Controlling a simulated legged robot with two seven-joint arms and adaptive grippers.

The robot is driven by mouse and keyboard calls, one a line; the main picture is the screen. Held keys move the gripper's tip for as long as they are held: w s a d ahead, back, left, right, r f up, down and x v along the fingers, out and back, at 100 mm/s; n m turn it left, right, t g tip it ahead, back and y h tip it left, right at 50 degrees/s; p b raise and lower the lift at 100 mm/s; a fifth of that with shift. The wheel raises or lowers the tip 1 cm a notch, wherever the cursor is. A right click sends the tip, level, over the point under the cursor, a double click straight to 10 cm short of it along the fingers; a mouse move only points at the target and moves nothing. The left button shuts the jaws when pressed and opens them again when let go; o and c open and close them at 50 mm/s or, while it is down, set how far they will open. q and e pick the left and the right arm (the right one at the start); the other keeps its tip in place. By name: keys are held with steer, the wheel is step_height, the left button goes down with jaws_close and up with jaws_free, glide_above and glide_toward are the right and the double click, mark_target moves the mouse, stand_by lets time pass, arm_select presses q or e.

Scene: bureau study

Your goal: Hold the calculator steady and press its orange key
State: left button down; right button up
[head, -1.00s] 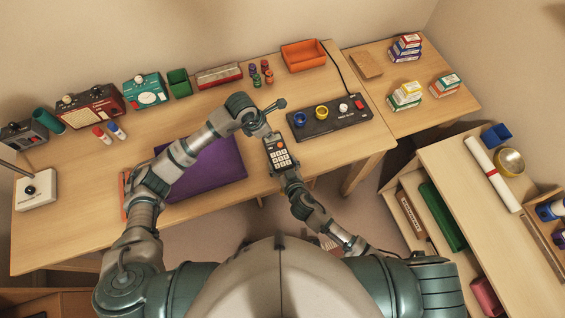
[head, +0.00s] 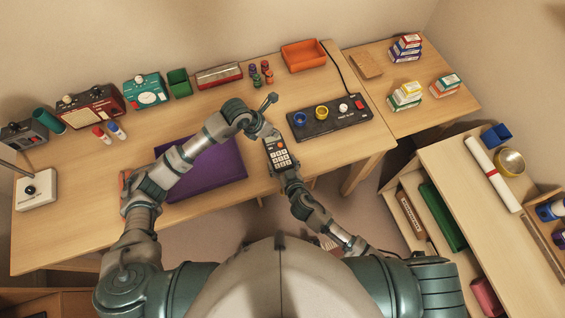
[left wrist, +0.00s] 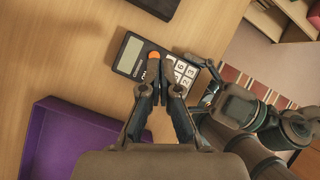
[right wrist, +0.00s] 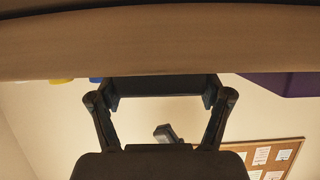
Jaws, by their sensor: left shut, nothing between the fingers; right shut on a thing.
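The dark calculator (head: 270,146) with pale keys is at the desk's front edge in the head view. In the left wrist view the calculator (left wrist: 127,66) shows its grey display and the orange key (left wrist: 154,55). My left gripper (head: 272,135) is shut and empty over the calculator. In the left wrist view its fingertips (left wrist: 164,59) are right beside the orange key; I cannot tell whether they touch it. My right gripper (head: 286,173) is shut on the calculator's near end. The right wrist view shows the calculator's dark end (right wrist: 160,86) between its fingers.
A black console (head: 328,119) with coloured rings lies to the right of the calculator. Several small coloured pieces (head: 264,78) and an orange tray (head: 304,55) stand farther back.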

mark_target(278, 145)
steer(key=shift+f, duration=0.1)
arm_select(q)
steer(key=shift+w+d+f+n+t+h, duration=0.2)
steer(key=shift+f+n+h, duration=0.25)
steer(key=shift+f+n, duration=0.7)
steer(key=shift+w+d+f+n+t+h, duration=0.1)
steer(key=shift+d+f+n+t+h, duration=0.25)
steer(key=shift+f+n, duration=0.8)
steer(key=shift+w+d+f+n+t+h, duration=0.1)
steer(key=shift+d+f+n+t+h, duration=0.15)
steer(key=shift+f+n+h, duration=0.8)
steer(key=shift+f+m+y, duration=0.25)
steer(key=shift+f+y, duration=0.2)
steer(key=shift+y, duration=0.1)
steer(key=shift+f, duration=0.45)
steer(key=shift+r, duration=0.6)
